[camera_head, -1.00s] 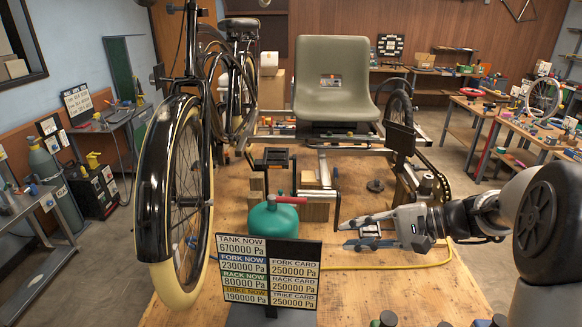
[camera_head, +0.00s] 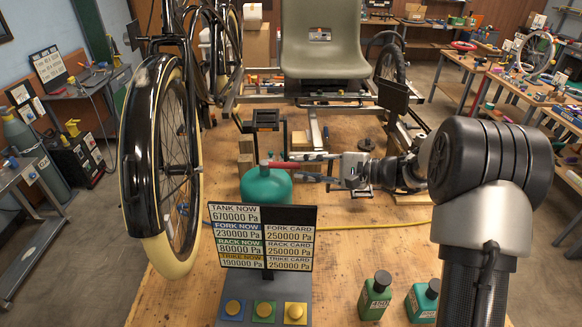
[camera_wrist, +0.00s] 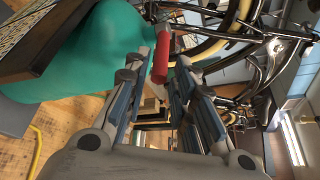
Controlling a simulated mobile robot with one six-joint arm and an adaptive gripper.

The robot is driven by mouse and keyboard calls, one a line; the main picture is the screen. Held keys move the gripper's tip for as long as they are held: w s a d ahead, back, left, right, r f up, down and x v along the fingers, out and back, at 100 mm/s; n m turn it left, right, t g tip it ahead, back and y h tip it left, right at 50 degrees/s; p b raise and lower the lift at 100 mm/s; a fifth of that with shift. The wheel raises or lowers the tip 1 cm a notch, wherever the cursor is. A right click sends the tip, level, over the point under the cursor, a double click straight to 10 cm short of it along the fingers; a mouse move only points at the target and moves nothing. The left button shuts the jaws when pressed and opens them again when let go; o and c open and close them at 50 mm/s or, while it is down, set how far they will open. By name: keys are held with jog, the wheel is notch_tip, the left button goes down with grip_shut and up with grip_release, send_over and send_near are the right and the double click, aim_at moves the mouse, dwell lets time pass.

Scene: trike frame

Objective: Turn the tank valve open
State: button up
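The green tank (camera_head: 265,186) stands on the wooden bench behind the pressure sign. Its red valve lever (camera_head: 281,166) points right from the tank top, toward my gripper. My gripper (camera_head: 300,168) reaches in from the right, with its fingers level with the lever. The sign (camera_head: 264,236) reads tank 670000 Pa.
A bicycle wheel (camera_head: 165,160) stands left of the tank. The trike frame and grey seat (camera_head: 325,50) are behind. A yellow hose (camera_head: 370,225) crosses the bench.

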aim_at(299, 167)
jog(key=x, duration=0.5)
grip_shut()
dwell(0.6)
